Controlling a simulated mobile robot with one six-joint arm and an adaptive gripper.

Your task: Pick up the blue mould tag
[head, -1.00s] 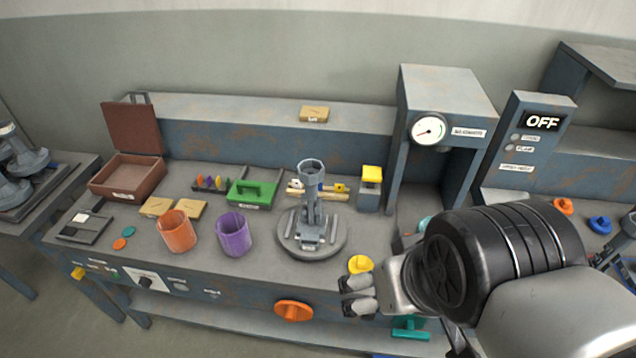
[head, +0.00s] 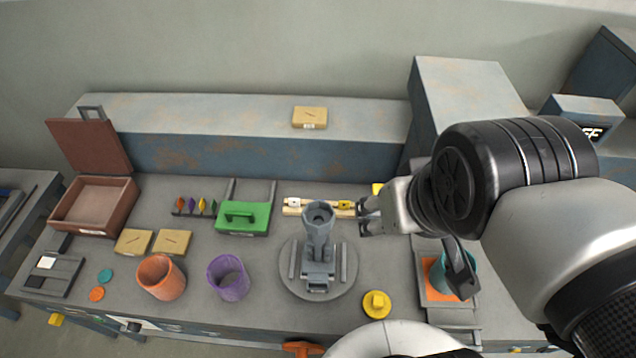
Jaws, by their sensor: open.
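My gripper (head: 366,216) is open and empty. It is just right of a pale wooden strip (head: 331,210) that holds small tags. A white tag (head: 293,203) and a yellow tag (head: 345,204) show on the strip. I cannot make out a blue tag now; the grey upright tube (head: 318,225) on the round base covers the strip's middle. In the earlier head view a blue tag shows on the strip between the white and yellow ones.
Orange (head: 161,279) and purple (head: 228,278) cups stand at front left. A yellow knob-like piece (head: 376,303) lies in front. A teal cup (head: 455,278) is at right, partly behind my arm.

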